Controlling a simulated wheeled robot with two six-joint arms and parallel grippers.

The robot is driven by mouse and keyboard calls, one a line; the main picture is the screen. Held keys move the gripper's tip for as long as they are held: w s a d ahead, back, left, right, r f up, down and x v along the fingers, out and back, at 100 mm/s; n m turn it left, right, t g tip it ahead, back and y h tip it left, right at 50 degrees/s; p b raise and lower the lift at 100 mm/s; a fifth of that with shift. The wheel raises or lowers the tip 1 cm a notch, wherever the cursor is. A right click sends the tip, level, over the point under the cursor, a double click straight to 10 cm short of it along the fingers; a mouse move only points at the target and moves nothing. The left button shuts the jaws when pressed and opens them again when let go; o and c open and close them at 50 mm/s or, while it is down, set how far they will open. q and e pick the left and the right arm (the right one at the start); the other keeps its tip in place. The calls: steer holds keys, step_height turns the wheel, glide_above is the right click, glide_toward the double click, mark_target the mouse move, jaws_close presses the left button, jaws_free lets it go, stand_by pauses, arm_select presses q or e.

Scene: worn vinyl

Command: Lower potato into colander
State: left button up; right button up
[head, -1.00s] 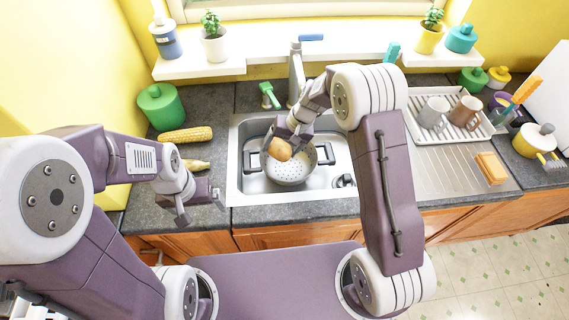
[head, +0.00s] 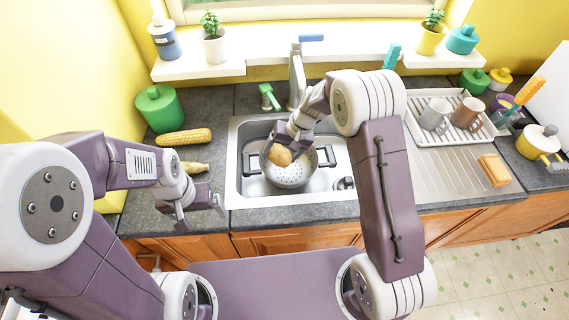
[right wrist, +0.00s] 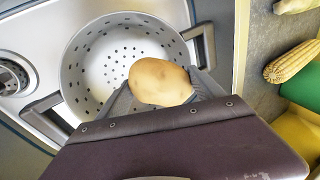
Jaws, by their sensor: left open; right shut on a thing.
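The potato (head: 279,155) is tan and oval. My right gripper (head: 284,147) is shut on it, with a finger at each side in the right wrist view (right wrist: 160,92). The grey colander (head: 291,177) with two side handles stands in the sink basin, and its holed floor shows in the right wrist view (right wrist: 110,66). The potato is over the colander's upper left part in the head view; whether it touches the colander I cannot tell. My left gripper (head: 203,208) is open and empty over the counter's front edge, left of the sink.
The sink (head: 237,190) has a green-handled brush (head: 268,95) and a tap (head: 297,75) behind it. A corn cob (head: 184,137) and a green jar (head: 160,107) are on the left counter. A dish rack (head: 420,142) with mugs and a sponge (head: 494,169) are on the right.

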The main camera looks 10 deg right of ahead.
mark_target(206, 222)
arm_select(q)
steer(key=shift+f+b, duration=1.65)
steer(key=shift+f, duration=0.05)
arm_select(e)
steer(key=shift+f, duration=2)
